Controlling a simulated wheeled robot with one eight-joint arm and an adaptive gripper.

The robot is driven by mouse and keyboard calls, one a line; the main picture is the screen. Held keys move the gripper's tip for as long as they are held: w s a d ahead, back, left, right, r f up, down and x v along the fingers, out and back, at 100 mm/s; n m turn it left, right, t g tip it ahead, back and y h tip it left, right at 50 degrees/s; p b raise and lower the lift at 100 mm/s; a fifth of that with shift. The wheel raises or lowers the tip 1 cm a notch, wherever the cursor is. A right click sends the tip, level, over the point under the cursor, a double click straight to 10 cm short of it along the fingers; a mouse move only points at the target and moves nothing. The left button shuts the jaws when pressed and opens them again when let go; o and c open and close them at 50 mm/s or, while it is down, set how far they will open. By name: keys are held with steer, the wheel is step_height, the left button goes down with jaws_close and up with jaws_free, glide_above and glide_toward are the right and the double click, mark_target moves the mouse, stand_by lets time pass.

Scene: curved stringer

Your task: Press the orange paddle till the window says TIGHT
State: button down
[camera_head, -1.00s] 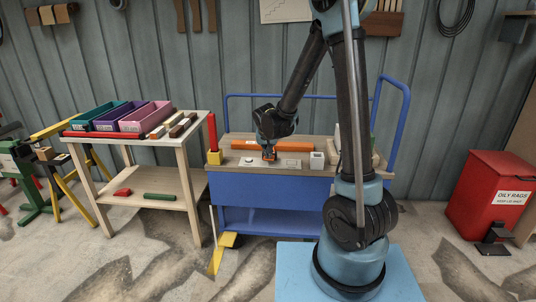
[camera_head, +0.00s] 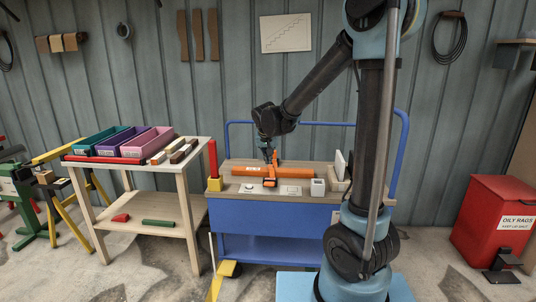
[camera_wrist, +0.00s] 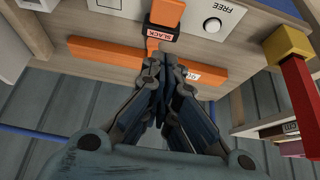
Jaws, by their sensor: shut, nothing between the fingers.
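The orange paddle (camera_head: 270,182) is on the wooden top of the blue cart, in front of a long orange bar (camera_head: 293,172). In the wrist view the paddle (camera_wrist: 168,11) shows at the top. The small dark window (camera_wrist: 160,33) at its base reads SLACK. My gripper (camera_head: 270,160) is above and behind the paddle. In the wrist view my gripper (camera_wrist: 163,72) has its fingers together and empty, just short of the window. A round white button (camera_wrist: 212,25) marked FREE sits beside the paddle.
A grey-white box (camera_head: 318,187) and a bin (camera_head: 341,170) stand at the right of the cart top. A shelf table with coloured trays (camera_head: 147,143) is further left.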

steer(key=shift+s+r, duration=0.15)
steer(key=shift+r, duration=0.5)
steer(key=shift+s+r, duration=0.15)
steer(key=shift+r, duration=0.5)
steer(key=shift+a, duration=0.1)
